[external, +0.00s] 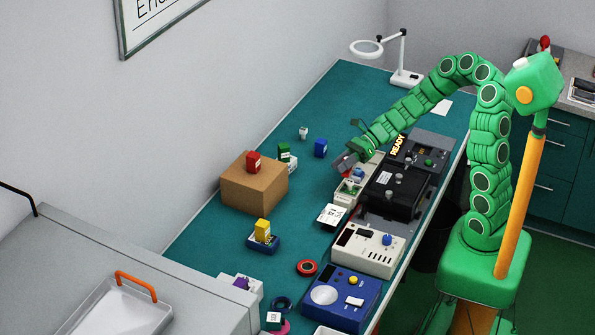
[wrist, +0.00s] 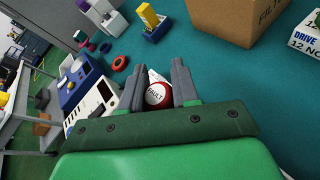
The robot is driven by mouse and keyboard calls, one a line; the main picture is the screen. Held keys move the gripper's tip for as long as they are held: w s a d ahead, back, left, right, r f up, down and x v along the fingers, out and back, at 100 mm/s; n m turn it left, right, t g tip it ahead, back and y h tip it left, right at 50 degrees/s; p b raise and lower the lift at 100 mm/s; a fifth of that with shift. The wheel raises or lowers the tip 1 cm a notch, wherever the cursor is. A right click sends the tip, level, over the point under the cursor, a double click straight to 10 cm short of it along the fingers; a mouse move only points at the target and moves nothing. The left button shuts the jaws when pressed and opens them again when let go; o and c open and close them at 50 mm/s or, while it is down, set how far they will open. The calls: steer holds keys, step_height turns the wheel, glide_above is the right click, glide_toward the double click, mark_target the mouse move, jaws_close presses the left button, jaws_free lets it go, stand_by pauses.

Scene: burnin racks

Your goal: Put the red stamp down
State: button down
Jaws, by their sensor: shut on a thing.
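The red stamp (wrist: 158,95), with a round red and white top reading "FAULT", sits between the two grey fingers of my gripper (wrist: 158,78) in the wrist view. My gripper is shut on it. The stamp cannot be made out clearly there. The fingers hide its sides, and its lower end is not clear.
A cardboard box (external: 253,190) with a red block (external: 254,161) on top stands left of my gripper. Blue (external: 320,148) and green blocks stand behind it. A black device (external: 396,190) and a cream device (external: 368,250) line the right edge.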

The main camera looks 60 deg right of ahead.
steer(key=shift+s+r, duration=0.25)
steer(key=shift+s, duration=0.35)
